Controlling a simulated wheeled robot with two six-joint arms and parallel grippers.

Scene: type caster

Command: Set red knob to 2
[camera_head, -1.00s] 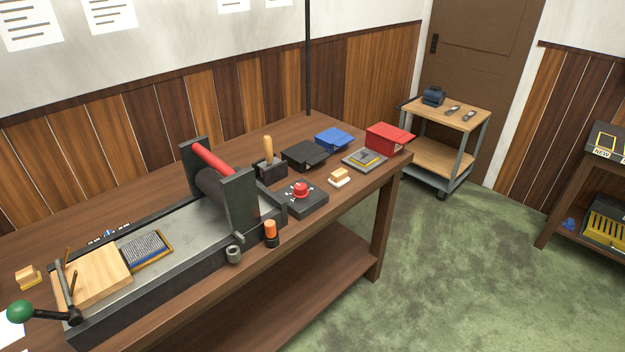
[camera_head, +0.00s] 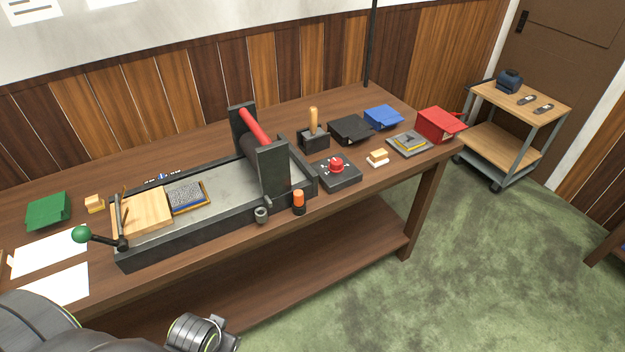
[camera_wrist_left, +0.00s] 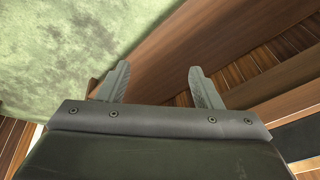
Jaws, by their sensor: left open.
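The red knob (camera_head: 337,164) sits on a dark control box (camera_head: 339,178) on the workbench, just right of the press. Small pale marks surround the knob, too small to read in the head view. In the left wrist view my left gripper (camera_wrist_left: 159,82) is open and empty, with its two fingers apart over the bench edge and the green floor. Part of my left arm (camera_head: 195,332) shows at the lower left of the head view, well away from the knob. The knob is not in the left wrist view. My right gripper is not in view.
The press bed (camera_head: 228,185) with its red roller (camera_head: 254,126) stands left of the box. An orange-topped cylinder (camera_head: 299,201), a small block (camera_head: 377,158), a black container (camera_head: 349,129) and a wooden-handled tool (camera_head: 313,123) are nearby. Open floor lies in front of the bench.

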